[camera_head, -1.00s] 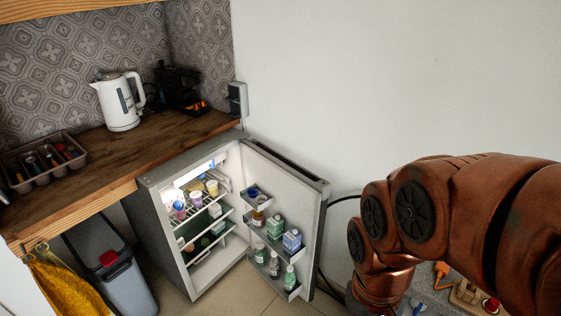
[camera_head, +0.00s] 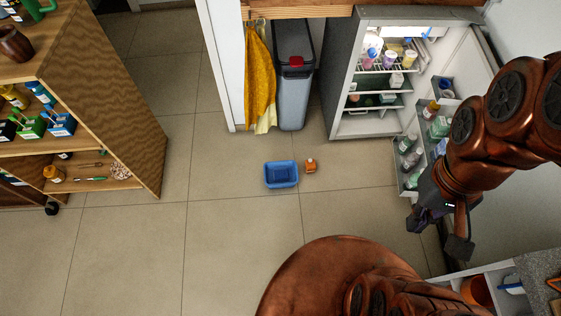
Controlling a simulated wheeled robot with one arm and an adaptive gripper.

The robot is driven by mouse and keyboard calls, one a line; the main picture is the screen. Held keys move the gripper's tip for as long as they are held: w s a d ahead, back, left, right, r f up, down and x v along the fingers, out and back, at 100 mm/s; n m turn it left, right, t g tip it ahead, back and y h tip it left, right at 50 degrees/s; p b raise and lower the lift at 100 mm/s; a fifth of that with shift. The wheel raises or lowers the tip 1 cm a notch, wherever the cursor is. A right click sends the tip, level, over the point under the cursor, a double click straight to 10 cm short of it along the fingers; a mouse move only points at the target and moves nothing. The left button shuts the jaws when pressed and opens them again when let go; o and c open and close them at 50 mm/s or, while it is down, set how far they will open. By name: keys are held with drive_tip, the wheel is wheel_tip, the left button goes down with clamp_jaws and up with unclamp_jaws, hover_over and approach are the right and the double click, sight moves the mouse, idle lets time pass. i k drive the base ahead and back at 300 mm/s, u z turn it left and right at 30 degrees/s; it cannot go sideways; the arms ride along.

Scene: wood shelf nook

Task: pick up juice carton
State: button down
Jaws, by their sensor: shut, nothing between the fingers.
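A small orange box (camera_head: 310,166), which looks like the juice carton, stands on the tiled floor just right of a blue bin (camera_head: 281,174). It is too small to read any label. My gripper (camera_head: 437,229) hangs at the right, below the open fridge door and well to the right of the orange box. It is shut and empty, and apart from the box.
The open fridge (camera_head: 345,75) holds several cups and bottles, with more in its door near my arm. A grey trash bin (camera_head: 293,85) stands left of it. A wooden shelf (camera_head: 110,110) with cartons and bottles is at the left.

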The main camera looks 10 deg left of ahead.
sight(310, 164)
drive_tip(key=u, duration=2.2)
drive_tip(key=i, duration=1.45)
drive_tip(key=z, duration=2.05)
